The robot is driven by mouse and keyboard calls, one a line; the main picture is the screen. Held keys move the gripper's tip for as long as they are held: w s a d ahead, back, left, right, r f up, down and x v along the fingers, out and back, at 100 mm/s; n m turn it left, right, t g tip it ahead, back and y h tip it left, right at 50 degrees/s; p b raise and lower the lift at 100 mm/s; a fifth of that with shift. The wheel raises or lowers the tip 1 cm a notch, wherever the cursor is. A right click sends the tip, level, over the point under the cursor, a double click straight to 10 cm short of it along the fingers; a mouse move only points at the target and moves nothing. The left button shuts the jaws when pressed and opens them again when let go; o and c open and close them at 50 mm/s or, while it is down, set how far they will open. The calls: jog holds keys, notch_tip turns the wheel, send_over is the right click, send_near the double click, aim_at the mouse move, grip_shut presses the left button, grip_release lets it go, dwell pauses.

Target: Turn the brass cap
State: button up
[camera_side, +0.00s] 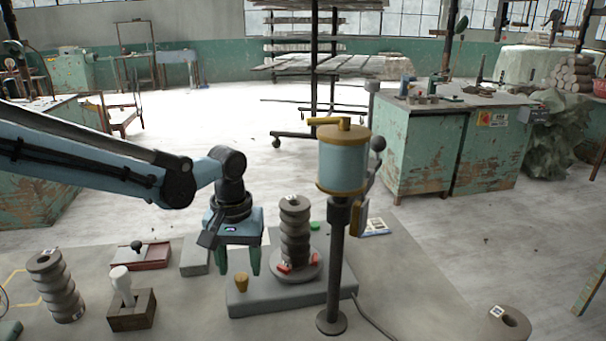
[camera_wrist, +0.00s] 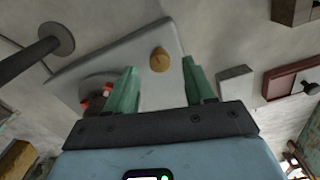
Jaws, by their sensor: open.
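A small brass cap (camera_side: 241,282) stands upright on the grey base block (camera_side: 300,297), near its left end. It also shows in the wrist view (camera_wrist: 159,61). My gripper (camera_side: 238,272) points down with its green fingers apart and empty, the tips close to the height of the cap's top. In the wrist view, the cap appears between the fingertips of my gripper (camera_wrist: 159,68), slightly nearer the far side. I see no contact with the cap. The exact height gap between tips and cap cannot be told.
A stack of dark discs (camera_side: 294,230) with red pieces at its foot stands on the block, right of my gripper. A post (camera_side: 338,250) carries a blue canister (camera_side: 343,165) in front. Another disc stack (camera_side: 56,290) and a wooden box (camera_side: 132,312) stand left.

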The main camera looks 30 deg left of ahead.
aim_at(242, 282)
jog(key=shift+f, duration=1.5)
jog(key=shift+c, duration=0.3)
grip_shut()
